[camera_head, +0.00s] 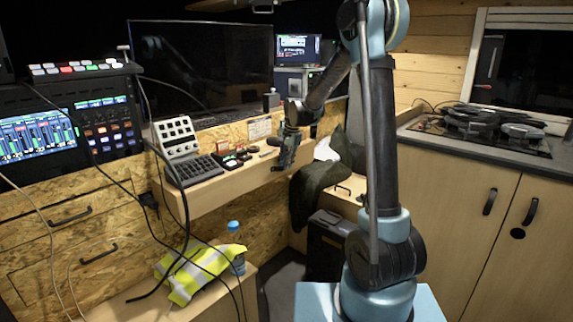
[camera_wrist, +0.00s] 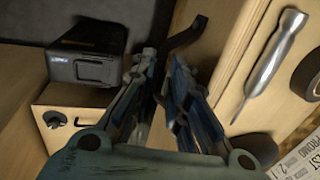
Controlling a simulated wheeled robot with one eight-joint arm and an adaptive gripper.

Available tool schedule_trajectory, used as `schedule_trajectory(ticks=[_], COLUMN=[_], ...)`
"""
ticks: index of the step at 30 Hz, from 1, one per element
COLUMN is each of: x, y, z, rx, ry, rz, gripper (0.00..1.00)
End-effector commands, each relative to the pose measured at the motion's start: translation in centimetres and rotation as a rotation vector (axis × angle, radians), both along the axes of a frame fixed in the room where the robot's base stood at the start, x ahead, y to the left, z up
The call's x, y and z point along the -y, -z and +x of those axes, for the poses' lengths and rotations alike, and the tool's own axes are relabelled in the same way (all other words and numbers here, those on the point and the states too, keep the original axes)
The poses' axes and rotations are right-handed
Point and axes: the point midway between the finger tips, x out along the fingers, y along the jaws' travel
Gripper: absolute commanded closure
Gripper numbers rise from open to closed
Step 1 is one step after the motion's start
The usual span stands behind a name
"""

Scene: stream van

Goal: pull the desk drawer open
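The desk (camera_head: 212,193) is pale wood and carries the keyboard and small gear. Its light wooden front (camera_wrist: 214,42) shows at the top of the wrist view, with a dark curved drawer handle (camera_wrist: 186,36) on it. My gripper (camera_head: 281,166) points down at the desk's front edge in the head view. In the wrist view my gripper's fingertips (camera_wrist: 161,60) are close together, with the near end of the handle between them. The handle is hidden behind my gripper in the head view. I see no clear gap at the drawer front.
A screwdriver (camera_wrist: 272,65) and a dark tape roll (camera_wrist: 311,76) lie on the desktop near my gripper. A black box (camera_wrist: 88,52) stands below. A dark jacket (camera_head: 312,188) hangs right of the gripper. A bench (camera_head: 135,307) holds a yellow vest (camera_head: 192,276) and a bottle (camera_head: 236,247).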

Motion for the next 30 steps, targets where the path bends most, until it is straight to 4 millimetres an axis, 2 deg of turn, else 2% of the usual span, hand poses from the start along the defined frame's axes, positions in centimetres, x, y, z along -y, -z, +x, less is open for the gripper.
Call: schedule_trajectory(ticks=[5, 7, 8, 17, 30], x=[0.0, 0.0, 0.0, 0.5, 7.5], y=[0.0, 0.0, 0.0, 0.0, 0.0], z=[0.0, 0.0, 0.0, -0.4, -5.8], rx=[0.0, 0.0, 0.0, 0.0, 0.0], ry=[0.0, 0.0, 0.0, 0.001, 0.003], rz=[0.0, 0.0, 0.0, 0.0, 0.0], gripper=[0.85, 0.99, 1.0, 1.0, 1.0])
